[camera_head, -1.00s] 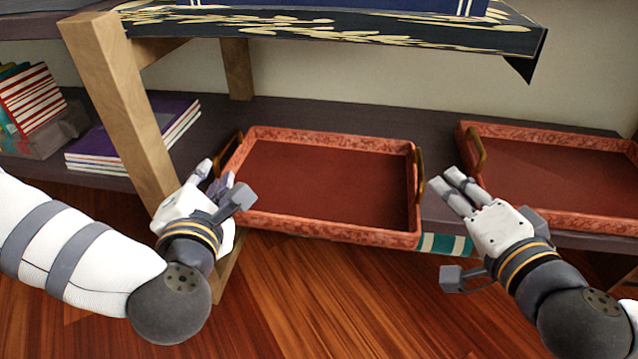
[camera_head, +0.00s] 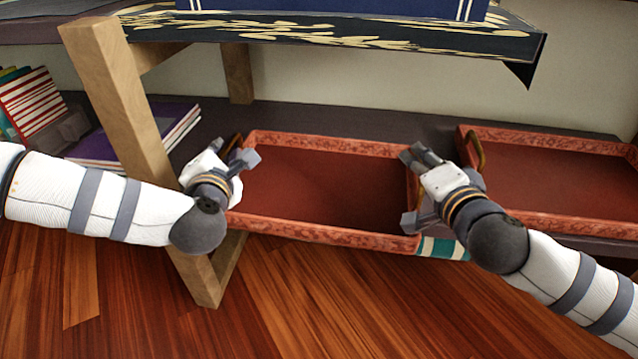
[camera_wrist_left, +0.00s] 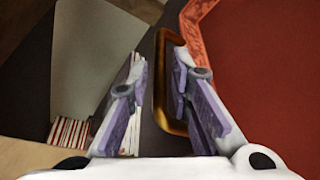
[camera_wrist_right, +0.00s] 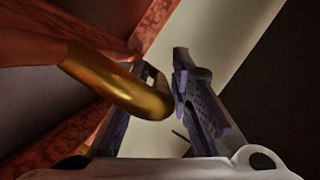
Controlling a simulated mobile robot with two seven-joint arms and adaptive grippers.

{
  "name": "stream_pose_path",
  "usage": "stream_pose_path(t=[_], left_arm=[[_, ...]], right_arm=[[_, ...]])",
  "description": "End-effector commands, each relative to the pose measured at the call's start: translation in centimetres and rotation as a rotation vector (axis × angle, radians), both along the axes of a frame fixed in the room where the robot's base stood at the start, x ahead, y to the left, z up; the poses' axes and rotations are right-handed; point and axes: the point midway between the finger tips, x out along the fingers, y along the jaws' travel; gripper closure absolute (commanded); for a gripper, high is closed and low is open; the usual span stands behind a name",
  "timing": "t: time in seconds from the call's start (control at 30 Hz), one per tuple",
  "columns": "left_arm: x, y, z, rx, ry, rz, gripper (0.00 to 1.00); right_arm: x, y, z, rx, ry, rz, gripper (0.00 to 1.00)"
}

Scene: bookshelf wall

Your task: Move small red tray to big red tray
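A red tray (camera_head: 325,190) with a patterned rim lies on the low shelf in the middle. A second red tray (camera_head: 560,175) lies to its right, cut off by the picture edge; I cannot tell which is bigger. My left gripper (camera_head: 238,152) is open at the middle tray's left end. In the left wrist view, the brass handle (camera_wrist_left: 160,85) shows between its fingers, close to the right finger. My right gripper (camera_head: 412,188) is open at the middle tray's right end. In the right wrist view, a brass handle (camera_wrist_right: 120,82) reaches into the finger gap. Both trays look empty.
A wooden post (camera_head: 120,110) stands just left of my left gripper. An upper shelf (camera_head: 340,37) overhangs the back. Books (camera_head: 95,150) lie on the low shelf at the left. A teal-and-white striped thing (camera_head: 442,248) shows below the middle tray's right front corner.

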Motion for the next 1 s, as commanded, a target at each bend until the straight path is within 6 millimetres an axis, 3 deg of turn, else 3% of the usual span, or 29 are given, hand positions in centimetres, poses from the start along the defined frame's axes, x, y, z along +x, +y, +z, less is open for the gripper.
stream_pose_path(t=[0.1,0.2,0.7,0.87,1.0], left_arm=[[0.0,0.0,0.0,0.000,0.000,0.000,0.80],[0.0,0.0,0.0,0.000,0.000,0.000,1.00],[0.0,0.0,0.3,0.000,-0.003,0.001,1.00],[-0.2,0.0,2.2,0.000,-0.013,0.001,1.00],[-0.5,0.0,5.3,0.000,-0.031,0.002,1.00]], right_arm=[[0.0,0.0,0.0,0.000,0.000,0.000,0.80],[0.0,0.0,0.0,0.000,0.000,0.000,1.00],[0.0,0.0,0.3,0.000,-0.003,0.001,1.00],[-0.2,0.0,2.2,0.000,-0.012,0.001,1.00],[-0.5,0.0,5.3,0.000,-0.030,0.001,1.00]])
